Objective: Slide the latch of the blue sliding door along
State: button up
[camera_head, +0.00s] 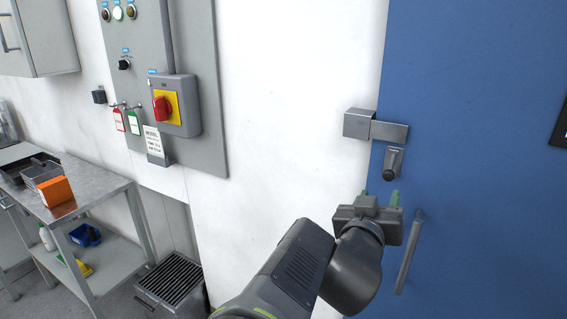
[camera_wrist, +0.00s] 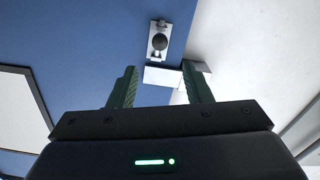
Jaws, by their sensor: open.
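The blue sliding door (camera_head: 480,90) fills the right of the head view and the upper left of the wrist view (camera_wrist: 85,40). Its latch (camera_head: 394,162) is a small grey plate with a dark round knob, below a grey block and bar (camera_head: 389,131) at the door's left edge. In the wrist view the latch knob (camera_wrist: 159,42) shows beyond the fingertips, near the pale bar (camera_wrist: 163,76). My gripper (camera_head: 379,194) is open and empty, its green fingers apart, just below the latch in the head view. I see no contact with the knob.
A long grey door handle (camera_head: 408,252) is just right of my gripper. A control panel with a red-and-yellow switch (camera_head: 167,107) is on the white wall. A metal table (camera_head: 95,180) with an orange box (camera_head: 56,191) stands left. The wall between is bare.

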aim_at(388, 176)
jog(key=x, duration=1.2)
jog(key=shift+s, duration=0.1)
jog(key=shift+c, duration=0.3)
